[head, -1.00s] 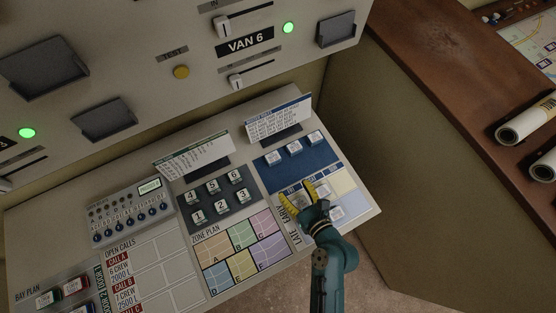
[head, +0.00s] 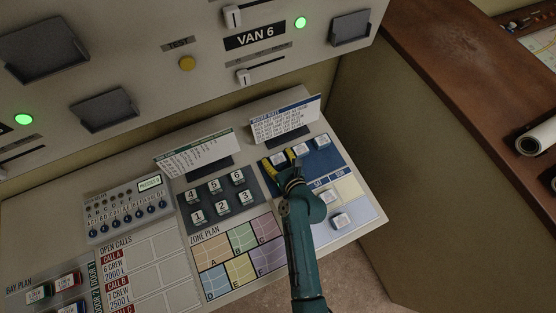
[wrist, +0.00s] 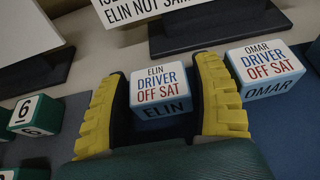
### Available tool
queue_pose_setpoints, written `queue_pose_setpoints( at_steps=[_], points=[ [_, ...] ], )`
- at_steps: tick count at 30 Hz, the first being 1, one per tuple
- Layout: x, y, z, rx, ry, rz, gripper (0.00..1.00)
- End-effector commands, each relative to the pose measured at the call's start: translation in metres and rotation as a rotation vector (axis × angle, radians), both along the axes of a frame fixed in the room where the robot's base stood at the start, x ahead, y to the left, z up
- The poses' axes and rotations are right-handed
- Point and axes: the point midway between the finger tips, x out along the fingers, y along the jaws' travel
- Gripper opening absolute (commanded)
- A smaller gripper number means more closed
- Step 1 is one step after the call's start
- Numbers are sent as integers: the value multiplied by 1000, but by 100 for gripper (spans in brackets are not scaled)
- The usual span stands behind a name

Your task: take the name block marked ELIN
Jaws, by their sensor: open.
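The ELIN block (wrist: 162,92) is a small white and blue cube lettered ELIN, DRIVER, OFF SAT. In the head view it is the leftmost block (head: 279,158) of the row on the dark blue mat, partly hidden by my gripper. My gripper (wrist: 160,72) has yellow ribbed fingers, open, one on each side of the ELIN block; a gap shows on the left, and contact on the right cannot be told. In the head view my gripper (head: 287,166) reaches over the mat's left part from below.
The OMAR block (wrist: 264,70) stands close to the right of my right finger. Another block (head: 322,141) is further right. A roster rules card (head: 284,122) stands behind the row. Number blocks (wrist: 35,115) lie to the left. Two blocks sit on the day grid (head: 355,208).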

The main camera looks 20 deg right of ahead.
Motion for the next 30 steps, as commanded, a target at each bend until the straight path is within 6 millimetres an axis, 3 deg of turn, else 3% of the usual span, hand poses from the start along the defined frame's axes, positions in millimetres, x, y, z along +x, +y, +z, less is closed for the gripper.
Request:
queue_pose_setpoints(
  at_steps=[5, 12, 13, 23, 30],
  points=[
    [0, 0, 0, 0, 0, 0, 65],
    [0, 0, 0, 0, 0, 0, 22],
    [0, 0, 0, 0, 0, 0, 20],
    [0, 0, 5, 0, -1, 0, 20],
    [0, 0, 58, -1, -3, 2, 20]
  ],
)
